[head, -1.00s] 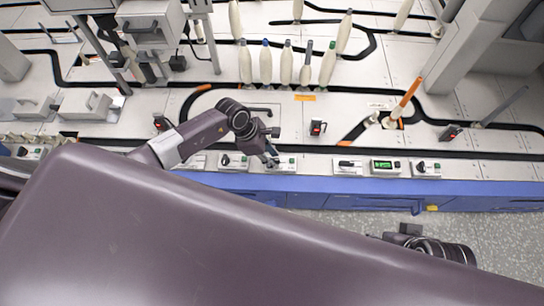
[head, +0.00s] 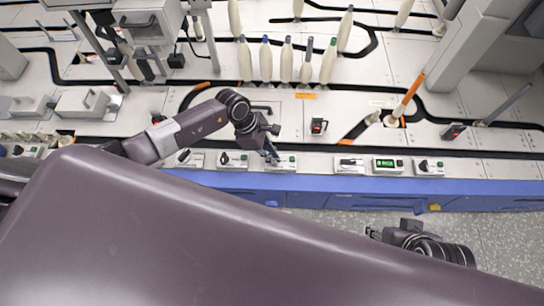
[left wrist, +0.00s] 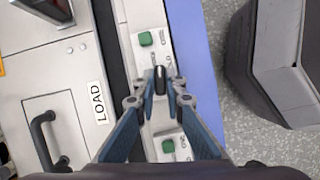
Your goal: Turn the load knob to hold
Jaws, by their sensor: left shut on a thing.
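The load knob (left wrist: 160,80) is a small dark handle on a pale control box, with a green button on each side of it along the strip. A "LOAD" label (left wrist: 93,103) is on the panel to its left. My left gripper (left wrist: 159,88) is shut on the knob, fingers on both sides of it. In the head view my left gripper (head: 271,156) reaches down to the control box (head: 286,168) and hides most of the knob there. The knob's setting marks are too small to read. My right gripper (head: 374,234) is over the floor, away from the panel; its fingers are unclear.
Other control boxes line the front edge, including a green display (head: 385,163). A red-and-black switch (head: 318,126) stands behind. Several cream bobbins (head: 266,62) stand further back. A drawer handle (left wrist: 42,135) sits beside the label. The floor in front is clear.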

